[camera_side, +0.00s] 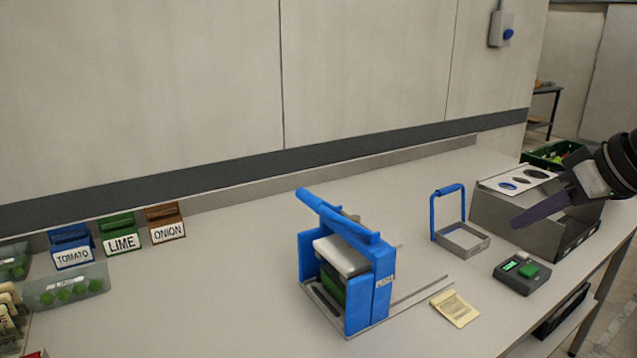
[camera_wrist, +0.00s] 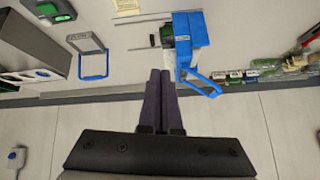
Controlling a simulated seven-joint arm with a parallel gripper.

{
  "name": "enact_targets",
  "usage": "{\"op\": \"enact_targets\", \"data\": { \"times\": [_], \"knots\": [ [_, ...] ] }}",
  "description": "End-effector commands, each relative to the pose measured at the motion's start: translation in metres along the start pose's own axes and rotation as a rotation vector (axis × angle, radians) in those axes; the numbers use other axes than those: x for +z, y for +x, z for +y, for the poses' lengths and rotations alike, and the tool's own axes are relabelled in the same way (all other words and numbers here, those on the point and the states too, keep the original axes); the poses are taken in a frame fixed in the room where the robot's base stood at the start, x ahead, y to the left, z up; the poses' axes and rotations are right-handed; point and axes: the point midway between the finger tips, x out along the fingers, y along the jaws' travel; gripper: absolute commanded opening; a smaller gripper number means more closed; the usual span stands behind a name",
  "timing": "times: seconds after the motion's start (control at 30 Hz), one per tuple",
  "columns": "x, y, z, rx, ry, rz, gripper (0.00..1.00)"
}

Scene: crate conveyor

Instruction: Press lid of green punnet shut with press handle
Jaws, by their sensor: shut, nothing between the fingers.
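The blue press (camera_side: 382,290) stands mid-bench in the side view and shows upside down in the wrist view (camera_wrist: 190,30). Its blue handle (camera_side: 318,205) slants up to the left; it also shows in the wrist view (camera_wrist: 203,84). The green punnet (camera_side: 332,284) sits inside the press frame under a pale block (camera_side: 341,256). The frame hides much of it, and I cannot tell how its lid sits. My gripper (camera_side: 516,222), with purple fingers, is at the right, well apart from the press. Its fingers are together and empty in the wrist view (camera_wrist: 160,72).
Label holders (camera_side: 119,236) and a clear lime tub (camera_side: 68,289) stand left.

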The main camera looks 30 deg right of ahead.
Motion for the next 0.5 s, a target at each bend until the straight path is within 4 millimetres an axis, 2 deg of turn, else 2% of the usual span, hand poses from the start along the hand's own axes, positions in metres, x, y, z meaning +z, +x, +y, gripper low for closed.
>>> {"op": "enact_targets", "data": {
  "times": [0.03,0.2,0.37,0.5],
  "knots": [
    [-0.022,-0.002,-0.009,-0.009,0.007,0.018,0.00],
    [-0.088,-0.005,-0.039,-0.044,0.031,0.072,0.00],
    [-0.142,0.002,-0.075,-0.083,0.039,0.107,0.00],
    [-0.180,0.017,-0.114,-0.119,0.028,0.125,0.00]
  ]
}}
